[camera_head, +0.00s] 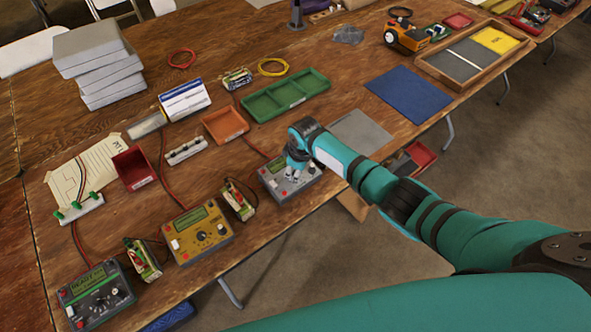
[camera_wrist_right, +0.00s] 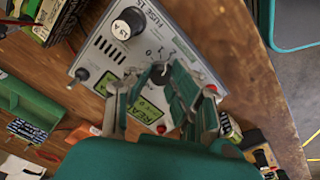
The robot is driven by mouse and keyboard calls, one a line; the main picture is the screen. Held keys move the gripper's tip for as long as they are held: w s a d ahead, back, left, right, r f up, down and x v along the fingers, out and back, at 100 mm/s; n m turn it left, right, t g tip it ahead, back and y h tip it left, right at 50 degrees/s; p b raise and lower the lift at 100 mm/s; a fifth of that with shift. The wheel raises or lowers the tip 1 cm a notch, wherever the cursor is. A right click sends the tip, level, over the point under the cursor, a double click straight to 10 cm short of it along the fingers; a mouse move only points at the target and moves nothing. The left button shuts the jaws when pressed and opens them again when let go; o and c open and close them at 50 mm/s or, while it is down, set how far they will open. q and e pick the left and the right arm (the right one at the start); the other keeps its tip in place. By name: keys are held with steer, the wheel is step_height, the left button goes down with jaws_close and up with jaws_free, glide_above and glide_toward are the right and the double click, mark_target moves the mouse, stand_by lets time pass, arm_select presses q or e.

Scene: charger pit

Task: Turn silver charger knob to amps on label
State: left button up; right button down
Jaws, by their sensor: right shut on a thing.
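The silver charger (camera_head: 275,188) stands at the table's front edge, a grey box with green displays and red buttons. It fills the middle of the right wrist view (camera_wrist_right: 178,30). My right gripper (camera_head: 297,170) is over its face, with the fingers shut around the dark charger knob (camera_wrist_right: 162,73). The fingers partly cover the knob, so its pointer direction cannot be told. My left gripper is out of view.
A yellow charger (camera_head: 197,232) and a dark green charger (camera_head: 97,295) stand to the left, with battery packs and red cables between. An orange tray (camera_head: 225,124) and a green tray (camera_head: 285,95) lie behind. A grey mat (camera_head: 358,133) lies to the right.

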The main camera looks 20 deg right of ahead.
mark_target(300, 183)
stand_by(0.5)
steer(key=c, duration=1.2)
jaws_free()
steer(key=shift+o, duration=0.2)
steer(key=shift+r, duration=0.1)
step_height(300, 183, up, 12)
steer(key=s, duration=0.2)
steer(key=shift+d+f, duration=0.2)
steer(key=shift+d, duration=0.2)
steer(key=shift+s, duration=0.1)
